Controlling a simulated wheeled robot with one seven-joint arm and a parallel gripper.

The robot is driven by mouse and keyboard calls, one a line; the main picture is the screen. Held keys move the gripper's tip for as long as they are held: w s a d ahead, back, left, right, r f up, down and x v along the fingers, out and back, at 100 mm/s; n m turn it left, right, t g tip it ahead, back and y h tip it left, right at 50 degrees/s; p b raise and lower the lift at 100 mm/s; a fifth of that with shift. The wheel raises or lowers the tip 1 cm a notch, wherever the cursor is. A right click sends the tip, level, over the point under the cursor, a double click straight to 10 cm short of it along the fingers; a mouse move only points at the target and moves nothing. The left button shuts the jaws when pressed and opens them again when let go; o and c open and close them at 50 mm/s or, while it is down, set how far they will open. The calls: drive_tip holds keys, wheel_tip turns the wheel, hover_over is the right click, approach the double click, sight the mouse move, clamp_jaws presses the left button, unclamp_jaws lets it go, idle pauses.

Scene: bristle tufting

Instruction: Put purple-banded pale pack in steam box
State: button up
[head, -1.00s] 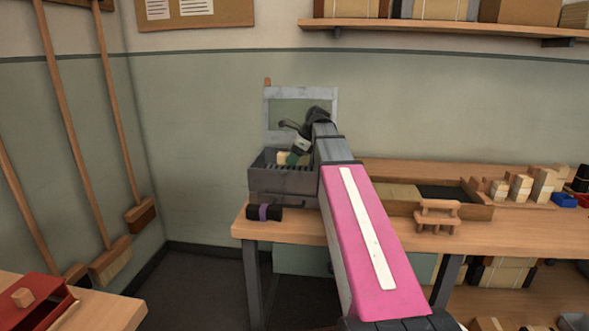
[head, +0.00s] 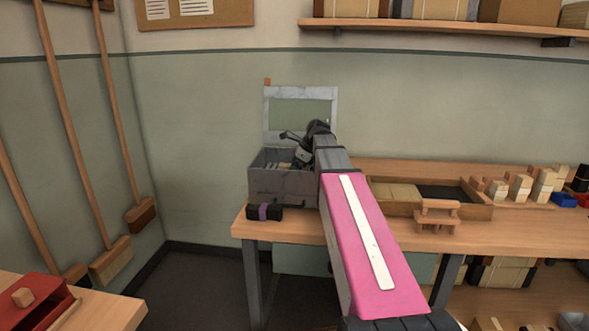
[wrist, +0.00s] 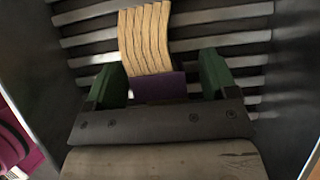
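The purple-banded pale pack (wrist: 148,40) lies on the slats inside the steam box (head: 283,188), its pale bristles fanned away from me and its purple band (wrist: 158,88) nearest my gripper. My gripper (wrist: 158,80) is down inside the box, with its green fingers on either side of the band. A gap shows between the band and the right finger; the left finger is very close to it. The fingers look open. In the head view my gripper and the pack are mostly hidden by the box wall. The box's lid (head: 301,93) stands open at the back.
A dark pack with a purple band (head: 264,212) lies on the bench in front of the box. A wooden tray (head: 478,211), a small wooden stand (head: 438,214) and several pale blocks (head: 519,187) stand to the right. The box walls are close around my gripper.

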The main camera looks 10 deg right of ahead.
drive_tip(key=v, duration=1.2)
drive_tip(key=shift+r, duration=0.15)
idle(1.1)
